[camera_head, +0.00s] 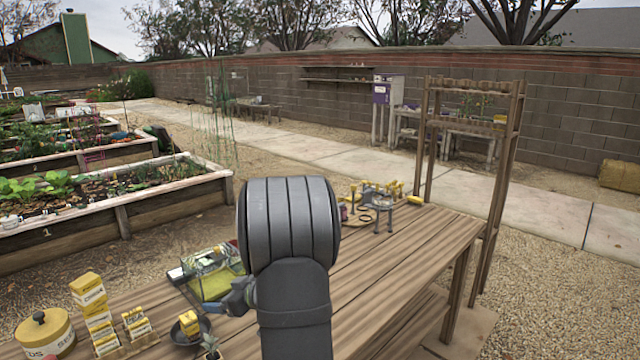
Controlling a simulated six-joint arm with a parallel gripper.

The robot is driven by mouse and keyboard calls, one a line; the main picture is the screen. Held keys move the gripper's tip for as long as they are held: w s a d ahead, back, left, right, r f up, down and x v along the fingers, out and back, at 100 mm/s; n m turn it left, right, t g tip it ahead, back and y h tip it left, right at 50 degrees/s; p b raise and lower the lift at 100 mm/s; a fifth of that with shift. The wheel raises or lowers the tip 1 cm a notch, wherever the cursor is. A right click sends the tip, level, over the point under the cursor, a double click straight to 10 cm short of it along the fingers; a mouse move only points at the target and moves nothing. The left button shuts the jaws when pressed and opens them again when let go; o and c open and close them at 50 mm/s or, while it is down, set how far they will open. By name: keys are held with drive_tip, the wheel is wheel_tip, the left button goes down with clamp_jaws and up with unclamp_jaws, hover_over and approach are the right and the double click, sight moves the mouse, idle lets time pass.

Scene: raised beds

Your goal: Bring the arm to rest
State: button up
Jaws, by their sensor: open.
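My arm (290,270) rises in the middle foreground, dark grey with a wide ribbed joint at its top. It stands in front of the wooden table (400,265) and hides part of it.
Yellow-and-white boxes (92,300), a round yellow tin (45,335) and a clear-lidded tray (212,275) stand on the table's left. A small round stand (378,206) with yellow items is at the far end, near a wooden frame (505,170). The table's right side is clear.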

drive_tip(key=s+d+f+m+t, duration=0.1)
drive_tip(key=s+d, duration=0.7)
drive_tip(key=shift+s+d, duration=0.15)
drive_tip(key=shift+s, duration=0.05)
